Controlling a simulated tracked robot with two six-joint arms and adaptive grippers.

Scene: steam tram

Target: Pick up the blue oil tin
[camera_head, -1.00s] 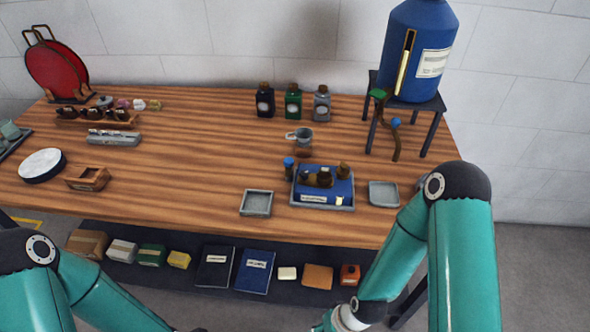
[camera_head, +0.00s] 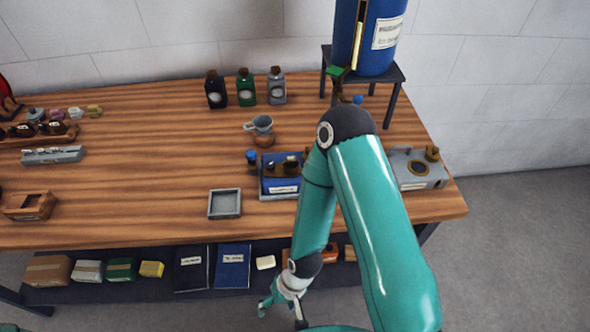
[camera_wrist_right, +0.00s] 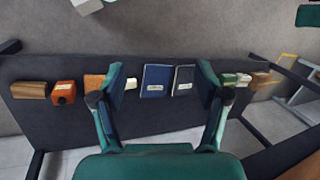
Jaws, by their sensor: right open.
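Several blue things show in the head view, and I cannot tell for sure which one is the oil tin. A large blue drum (camera_head: 372,38) with a white label stands on a dark stool. A blue labelled box (camera_head: 284,188) with brown parts on it sits in a tray, partly behind my right arm. A small blue-capped item (camera_head: 252,161) stands beside it. My right gripper (camera_head: 281,311) is low in front of the table, open and empty. In the right wrist view its open fingers (camera_wrist_right: 160,78) are over the lower shelf. My left gripper is out of view.
Black, green and grey bottles (camera_head: 245,88) stand at the table's back. The lower shelf (camera_wrist_right: 75,122) holds small boxes and two flat dark items, one a blue book (camera_head: 232,267). A grey device (camera_head: 417,171) sits at the table's right end. The left-middle tabletop (camera_head: 150,170) is clear.

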